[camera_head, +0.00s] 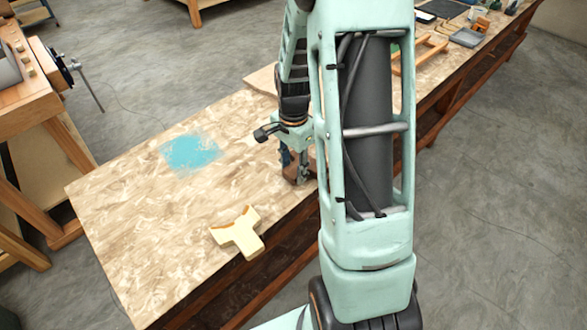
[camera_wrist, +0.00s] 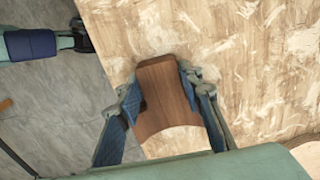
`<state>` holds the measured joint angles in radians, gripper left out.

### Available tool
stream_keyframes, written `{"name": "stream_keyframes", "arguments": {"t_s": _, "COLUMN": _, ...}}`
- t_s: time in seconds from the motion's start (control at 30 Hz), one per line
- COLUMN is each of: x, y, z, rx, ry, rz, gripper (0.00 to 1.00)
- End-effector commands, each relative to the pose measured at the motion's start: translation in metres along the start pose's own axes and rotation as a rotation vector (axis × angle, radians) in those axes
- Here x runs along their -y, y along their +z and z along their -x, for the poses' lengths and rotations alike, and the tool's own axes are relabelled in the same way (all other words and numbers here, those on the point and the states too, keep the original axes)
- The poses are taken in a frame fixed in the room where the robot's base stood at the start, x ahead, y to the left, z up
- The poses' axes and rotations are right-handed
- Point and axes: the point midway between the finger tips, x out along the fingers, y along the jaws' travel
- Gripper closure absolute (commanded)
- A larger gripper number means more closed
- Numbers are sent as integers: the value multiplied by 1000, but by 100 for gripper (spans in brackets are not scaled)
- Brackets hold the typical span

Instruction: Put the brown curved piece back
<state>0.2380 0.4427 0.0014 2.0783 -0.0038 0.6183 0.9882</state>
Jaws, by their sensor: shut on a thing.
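The brown curved piece (camera_wrist: 165,97) is between the blue pads of my gripper (camera_wrist: 160,88) in the wrist view, and both pads press against its sides. Its near end has a curved edge. In the head view my gripper (camera_head: 299,176) is low at the right-hand long edge of the workbench, and my arm hides much of it and the piece. A pale yellow, T-shaped form (camera_head: 240,234) with a brownish curved edge on top lies on the workbench, nearer the camera and apart from my gripper.
The workbench (camera_head: 120,210) has a worn wood-chip top with a blue paint patch (camera_head: 190,153); its left part is mostly clear. Trays and tools lie at its far right end. Another wooden bench (camera_head: 25,105) stands at the left across a grey floor.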

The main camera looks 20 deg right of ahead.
Motion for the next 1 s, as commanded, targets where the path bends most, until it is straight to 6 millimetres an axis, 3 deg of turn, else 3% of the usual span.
{"name": "stream_keyframes", "arguments": {"t_s": 0.03, "x": 0, "y": 0, "z": -3, "rx": 0, "ry": 0, "rz": 0, "gripper": 90}}
{"name": "stream_keyframes", "arguments": {"t_s": 0.07, "x": 0, "y": 0, "z": -2, "rx": 0, "ry": 0, "rz": 0, "gripper": 64}}
{"name": "stream_keyframes", "arguments": {"t_s": 0.2, "x": 0, "y": 0, "z": -2, "rx": 0, "ry": 0, "rz": 0, "gripper": 48}}
{"name": "stream_keyframes", "arguments": {"t_s": 0.6, "x": 0, "y": 0, "z": 6, "rx": -1, "ry": -2, "rz": 0, "gripper": 48}}
{"name": "stream_keyframes", "arguments": {"t_s": 1.0, "x": 1, "y": 0, "z": 88, "rx": -2, "ry": -4, "rz": 0, "gripper": 48}}
